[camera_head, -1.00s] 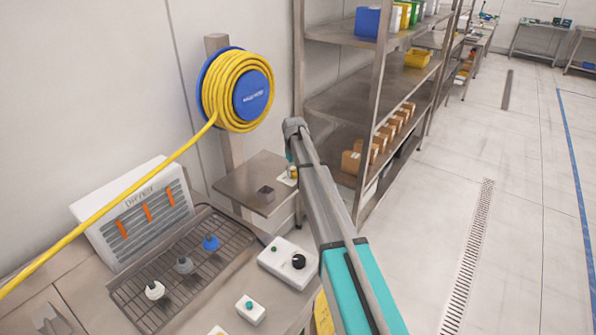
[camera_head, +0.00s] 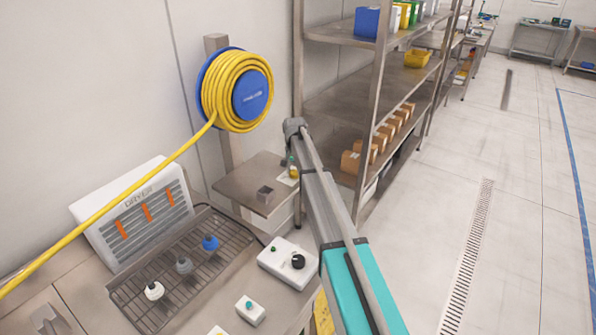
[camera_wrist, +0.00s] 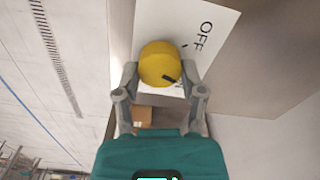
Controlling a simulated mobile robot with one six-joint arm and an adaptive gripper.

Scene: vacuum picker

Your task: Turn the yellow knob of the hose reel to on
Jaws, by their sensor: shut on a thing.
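The yellow knob (camera_wrist: 159,63) sits on a white plate (camera_wrist: 185,20) marked OFF in the wrist view. My gripper (camera_wrist: 160,76) has one finger on each side of the knob and is shut on it. A dark mark on the knob points to the lower right, apart from the short tick on the plate by OFF. The ON label is not visible. In the head view the knob (camera_head: 294,173) shows small beside my arm's end, on the steel shelf (camera_head: 233,187) below the hose reel (camera_head: 237,90) with its coiled yellow hose. My fingers are mostly hidden there.
A dryer (camera_head: 140,212), a wire rack (camera_head: 165,275) and a control box (camera_head: 287,262) stand on the bench below. Tall shelving (camera_head: 345,105) stands close behind my arm. The floor at right is clear.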

